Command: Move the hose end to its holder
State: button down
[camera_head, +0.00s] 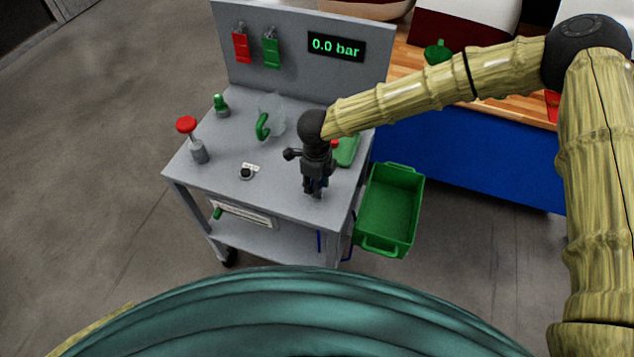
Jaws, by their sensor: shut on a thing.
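My gripper (315,190) points down over the right front part of the grey turbine stand (225,165). Its fingers are shut on a small dark bluish piece, which I take to be the hose end; the fingers hide most of it. Whether it touches the stand top cannot be told. A thin blue strip (319,240) shows below the top at the stand's front; I cannot tell if it is the hose. I cannot clearly make out a holder for the hose end.
A red-capped post (188,126), a green knob (220,104), a curved green handle (262,127) and a small gauge-like piece (247,171) stand on the top. Red (241,47) and green (271,52) tags hang behind, beside a "0.0 bar" display (337,46). A green bin (390,205) is at right.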

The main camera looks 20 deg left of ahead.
jog(key=shift+s+d+f, duration=0.15)
jog(key=shift+s+f, duration=0.15)
jog(key=shift+f, duration=0.3)
jog(key=c, duration=1.2)
grip_release()
jog(key=shift+f, duration=0.1)
jog(key=shift+o, duration=0.6)
jog(key=shift+w+a, duration=0.2)
jog(key=shift+w, duration=0.1)
jog(key=shift+o, duration=0.8)
jog(key=shift+s+d+r, duration=0.1)
jog(key=shift+r, duration=0.2)
jog(key=shift+r+p, duration=3.05)
jog(key=shift+r, duration=0.55)
